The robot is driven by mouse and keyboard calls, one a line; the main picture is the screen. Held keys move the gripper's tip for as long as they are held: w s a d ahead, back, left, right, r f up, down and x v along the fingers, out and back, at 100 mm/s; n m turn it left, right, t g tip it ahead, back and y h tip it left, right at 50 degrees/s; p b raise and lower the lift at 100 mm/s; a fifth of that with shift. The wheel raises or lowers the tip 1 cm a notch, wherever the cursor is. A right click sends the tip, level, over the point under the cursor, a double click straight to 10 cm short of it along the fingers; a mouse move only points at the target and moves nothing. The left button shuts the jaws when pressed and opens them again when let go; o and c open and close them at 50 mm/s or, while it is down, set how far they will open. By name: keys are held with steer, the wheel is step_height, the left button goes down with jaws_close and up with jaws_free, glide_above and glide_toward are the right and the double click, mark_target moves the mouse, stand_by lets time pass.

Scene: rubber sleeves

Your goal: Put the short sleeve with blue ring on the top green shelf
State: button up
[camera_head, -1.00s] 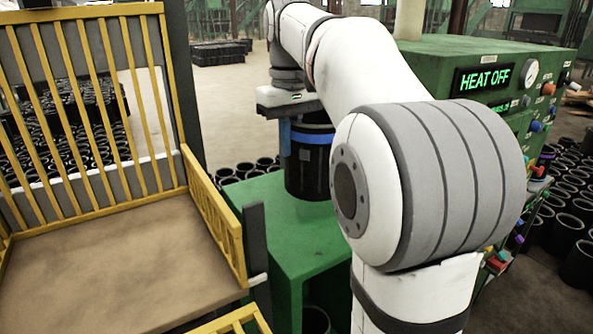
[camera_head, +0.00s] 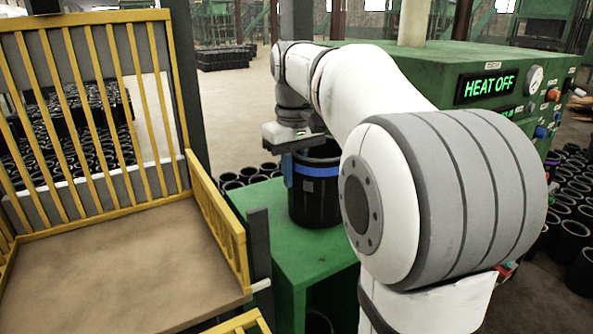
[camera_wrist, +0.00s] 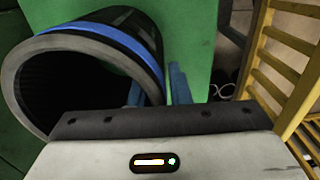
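The short black sleeve with the blue ring (camera_head: 316,203) is upright over the green shelf top (camera_head: 268,218), towards its back. I cannot tell whether its base touches the surface. My gripper (camera_head: 289,168) is at the sleeve's left rim, with a blue finger outside the wall. In the wrist view, the sleeve (camera_wrist: 92,42) has its open mouth towards the camera. My gripper (camera_wrist: 157,88) has one finger inside the mouth and one outside, shut on the wall. The sleeve's right side is partly hidden by my arm in the head view.
A yellow-barred cage (camera_head: 222,225) with a brown floor stands left of the shelf. A green machine with a HEAT OFF display (camera_head: 487,86) stands at right. Several black sleeves (camera_head: 245,174) stand behind the shelf. The shelf's front left part is clear.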

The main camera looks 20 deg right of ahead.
steer(key=shift+o, duration=1.1)
step_height(320, 180, up, 12)
steer(key=shift+r, duration=0.15)
